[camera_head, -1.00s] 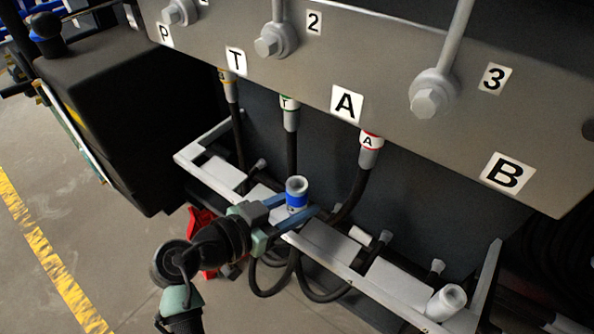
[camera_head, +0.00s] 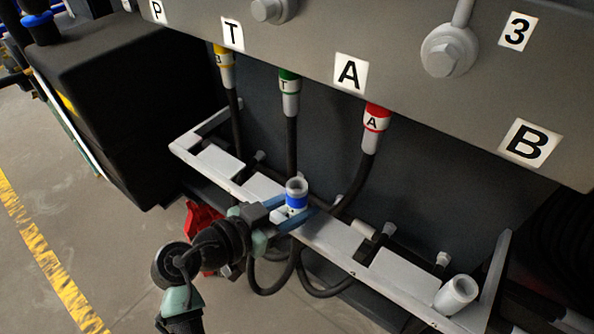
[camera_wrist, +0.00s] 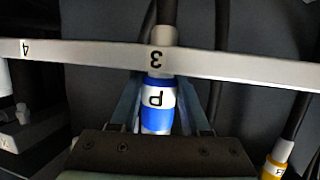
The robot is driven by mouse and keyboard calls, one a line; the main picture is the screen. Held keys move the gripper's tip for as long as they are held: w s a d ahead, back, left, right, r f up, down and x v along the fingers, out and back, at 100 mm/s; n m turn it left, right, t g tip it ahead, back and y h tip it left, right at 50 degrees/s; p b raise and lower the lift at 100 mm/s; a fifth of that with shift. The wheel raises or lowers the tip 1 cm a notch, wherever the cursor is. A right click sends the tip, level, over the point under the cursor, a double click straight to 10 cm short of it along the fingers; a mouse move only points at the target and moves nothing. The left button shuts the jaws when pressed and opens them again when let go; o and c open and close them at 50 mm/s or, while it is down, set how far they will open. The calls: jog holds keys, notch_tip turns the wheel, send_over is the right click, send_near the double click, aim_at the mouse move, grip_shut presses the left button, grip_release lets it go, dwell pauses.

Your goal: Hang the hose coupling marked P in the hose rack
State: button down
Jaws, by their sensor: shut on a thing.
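The hose coupling marked P (camera_wrist: 159,97), blue with a white band, is held upright in my gripper (camera_wrist: 165,120). It also shows in the head view (camera_head: 296,198), with its grey open end up. My gripper there (camera_head: 285,216) is shut on it from the front left. The hose rack (camera_head: 222,163) is a grey slotted tray below the panel. In the wrist view, its front rail (camera_wrist: 240,66) crosses the coupling's lower part at the mark 3. The hose runs on beyond the rail. I cannot tell whether the coupling rests in the slot.
Yellow (camera_head: 225,58), green (camera_head: 289,83) and red (camera_head: 375,118) couplings hang under the grey panel (camera_head: 420,95), hoses running down behind the rail. A white coupling (camera_head: 456,294) stands tilted at the rack's right end. A black box (camera_head: 100,90) stands left.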

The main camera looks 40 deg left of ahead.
jog(key=shift+f, duration=0.25)
jog(key=shift+c, duration=1.6)
grip_release()
jog(key=shift+f, duration=0.15)
jog(key=shift+d, duration=0.1)
jog(key=shift+s+f, duration=0.1)
jog(key=shift+f, duration=0.05)
jog(key=v, duration=0.4)
jog(key=p+v, duration=0.1)
jog(key=v, duration=0.3)
jog(key=p+v, duration=0.1)
jog(key=v, duration=0.4)
jog(key=shift+a+r, duration=0.2)
jog(key=shift+r, duration=0.25)
